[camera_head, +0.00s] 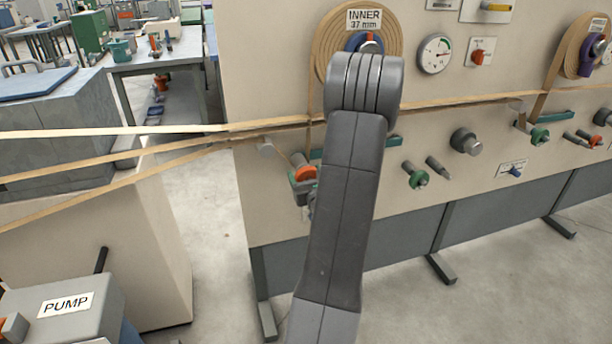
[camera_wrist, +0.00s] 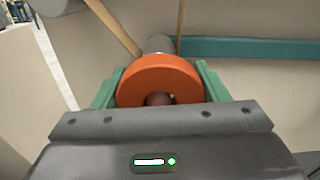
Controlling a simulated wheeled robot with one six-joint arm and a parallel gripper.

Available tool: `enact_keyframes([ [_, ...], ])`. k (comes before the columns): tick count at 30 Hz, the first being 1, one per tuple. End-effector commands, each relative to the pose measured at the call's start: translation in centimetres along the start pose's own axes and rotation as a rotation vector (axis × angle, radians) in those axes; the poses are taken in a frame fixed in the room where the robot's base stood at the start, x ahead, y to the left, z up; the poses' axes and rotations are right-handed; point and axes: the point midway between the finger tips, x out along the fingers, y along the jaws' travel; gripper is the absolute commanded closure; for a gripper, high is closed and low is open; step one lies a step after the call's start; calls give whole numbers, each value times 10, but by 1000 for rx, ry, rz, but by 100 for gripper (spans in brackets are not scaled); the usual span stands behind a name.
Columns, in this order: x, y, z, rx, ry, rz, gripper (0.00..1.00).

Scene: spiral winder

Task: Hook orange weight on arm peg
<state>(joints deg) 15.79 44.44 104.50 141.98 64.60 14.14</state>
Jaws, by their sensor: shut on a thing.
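The orange weight (camera_wrist: 130,84) is a thick ring with a central hole. My gripper (camera_wrist: 158,82) is shut on it, with green fingers on its left and right sides. A dark reddish round thing (camera_wrist: 159,99) shows in the hole; I cannot tell what it is. A grey cylindrical end (camera_wrist: 160,43) shows just beyond the ring's top edge. I cannot tell whether it is the arm peg or whether the ring touches it. In the head view the orange weight (camera_head: 304,174) shows left of my arm, close to the panel; my arm hides much of the gripper.
Tan paper strips (camera_head: 180,144) run across to the machine panel (camera_head: 270,90), close above the weight. A grey roller (camera_head: 265,147) stands out to its left. A teal bar (camera_wrist: 250,48) lies behind the gripper.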

Motion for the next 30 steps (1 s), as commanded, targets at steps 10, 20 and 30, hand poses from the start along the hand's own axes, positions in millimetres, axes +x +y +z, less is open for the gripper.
enact_keyframes([
  [10, 0, 0, -14, 0, -1, -2, 89],
  [20, 0, 1, -27, 0, -1, -2, 89],
  [30, 0, 2, -40, 0, -1, -1, 89],
])
